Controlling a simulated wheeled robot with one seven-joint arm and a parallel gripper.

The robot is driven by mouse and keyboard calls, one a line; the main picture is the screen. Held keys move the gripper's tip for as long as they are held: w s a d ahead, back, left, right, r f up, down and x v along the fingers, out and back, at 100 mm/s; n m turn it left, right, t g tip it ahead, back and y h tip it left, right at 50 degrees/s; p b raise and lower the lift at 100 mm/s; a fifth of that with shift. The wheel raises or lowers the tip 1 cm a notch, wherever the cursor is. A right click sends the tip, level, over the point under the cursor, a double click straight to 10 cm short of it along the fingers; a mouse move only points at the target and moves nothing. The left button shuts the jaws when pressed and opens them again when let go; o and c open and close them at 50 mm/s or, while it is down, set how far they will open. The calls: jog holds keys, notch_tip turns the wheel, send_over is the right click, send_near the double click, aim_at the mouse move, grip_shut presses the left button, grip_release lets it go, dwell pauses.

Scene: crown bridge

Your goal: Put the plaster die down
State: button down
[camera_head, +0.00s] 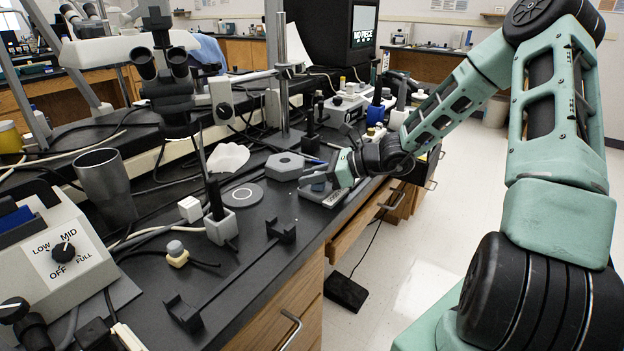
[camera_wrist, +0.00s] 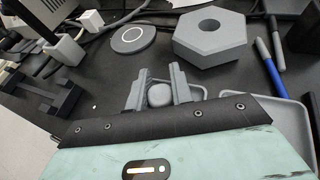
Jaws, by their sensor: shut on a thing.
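My gripper (camera_head: 318,179) reaches in low over the right edge of the dark bench. In the wrist view my gripper (camera_wrist: 158,86) has its two grey fingers on either side of a small, rounded grey piece, the plaster die (camera_wrist: 160,96). The fingers are shut on it. A shallow light grey tray (camera_head: 331,198) lies under my gripper. Its rim also shows in the wrist view (camera_wrist: 292,112). I cannot tell whether the die touches the tray floor. In the head view the die cannot be made out clearly.
A grey hexagonal block with a hole (camera_wrist: 212,38) stands just beyond the tray. A flat disc with a white ring (camera_head: 243,194) lies to its left. A blue pen (camera_wrist: 270,70) lies beside the block. A black bar stand (camera_head: 235,275) lies along the bench's front edge.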

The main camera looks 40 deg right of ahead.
jog(key=shift+f, duration=0.15)
jog(key=c, duration=1.2)
grip_release()
jog(key=shift+c, duration=0.2)
